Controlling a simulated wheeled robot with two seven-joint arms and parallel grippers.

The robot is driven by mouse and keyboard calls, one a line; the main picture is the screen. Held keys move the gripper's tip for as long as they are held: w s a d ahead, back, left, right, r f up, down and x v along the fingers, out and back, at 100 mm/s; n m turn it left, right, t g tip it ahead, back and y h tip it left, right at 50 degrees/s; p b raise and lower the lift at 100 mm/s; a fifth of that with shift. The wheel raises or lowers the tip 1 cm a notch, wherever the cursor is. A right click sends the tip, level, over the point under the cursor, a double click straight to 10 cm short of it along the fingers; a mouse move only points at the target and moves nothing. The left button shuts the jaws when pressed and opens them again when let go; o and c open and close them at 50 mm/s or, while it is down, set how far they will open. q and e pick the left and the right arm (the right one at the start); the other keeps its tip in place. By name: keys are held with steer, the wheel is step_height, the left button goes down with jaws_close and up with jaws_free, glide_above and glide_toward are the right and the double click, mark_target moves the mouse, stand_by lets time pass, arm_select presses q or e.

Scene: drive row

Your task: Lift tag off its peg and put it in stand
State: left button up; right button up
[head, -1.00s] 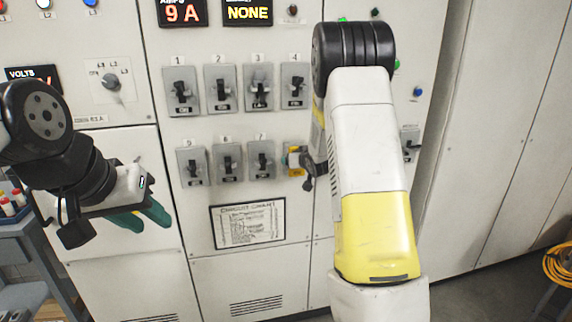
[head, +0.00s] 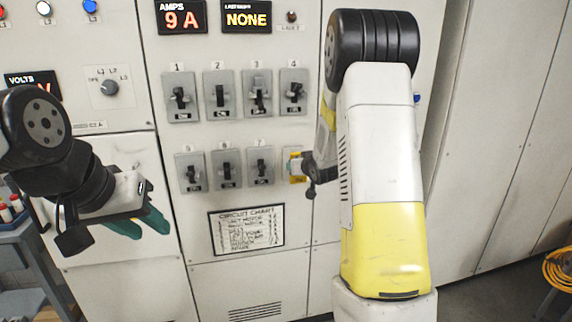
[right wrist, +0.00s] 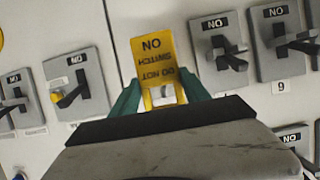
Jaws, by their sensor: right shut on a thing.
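The yellow tag (right wrist: 157,68) with black lettering shows upside down in the right wrist view, in front of the pale panel. My right gripper (right wrist: 160,95) is shut on its lower part in that picture, one teal finger at each side. In the head view only a small yellow piece of the tag (head: 296,178) shows, beside switch 7, and my right arm hides much of that spot. I cannot tell whether the tag still touches its peg. My left gripper (head: 139,224) is open and empty at the left, its teal fingers apart. I cannot make out a stand.
Two rows of grey switches (head: 220,92) jut from the panel around the tag. A framed circuit chart (head: 246,229) hangs below them. A grey-blue bench (head: 30,250) with red-capped items stands at far left.

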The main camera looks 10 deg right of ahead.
steer(key=s+r, duration=0.1)
steer(key=s, duration=1.3)
steer(key=shift+s+d+r, duration=0.15)
steer(key=shift+d+r, duration=0.1)
steer(key=shift+r, duration=0.15)
